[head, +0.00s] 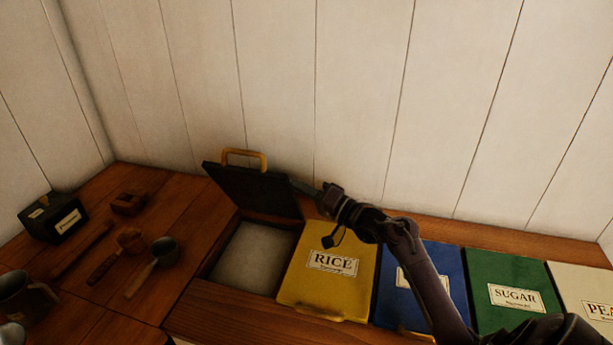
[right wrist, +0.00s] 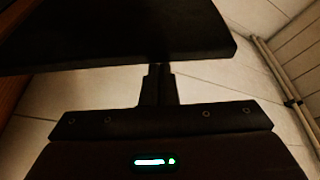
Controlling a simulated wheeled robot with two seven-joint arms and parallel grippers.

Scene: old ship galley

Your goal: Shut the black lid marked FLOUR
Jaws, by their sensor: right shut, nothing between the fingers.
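The black lid (head: 252,188) stands raised and tilted back at the rear of its bin, with a brass handle (head: 245,156) on its upper edge. Its FLOUR marking does not show from here. Below it the open bin (head: 248,262) shows pale contents. My right gripper (head: 304,187) is shut and empty, its tips at the right edge of the lid. In the right wrist view the shut fingers (right wrist: 158,76) reach the edge of the dark lid (right wrist: 120,32); whether they touch it I cannot tell. My left gripper is not in view.
Right of the open bin are shut lids: yellow RICE (head: 335,262), blue (head: 440,275), green SUGAR (head: 510,290) and a cream one (head: 585,292). On the left counter are a black box (head: 55,222), scoops (head: 160,255) and a mug (head: 22,298). A plank wall stands behind.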

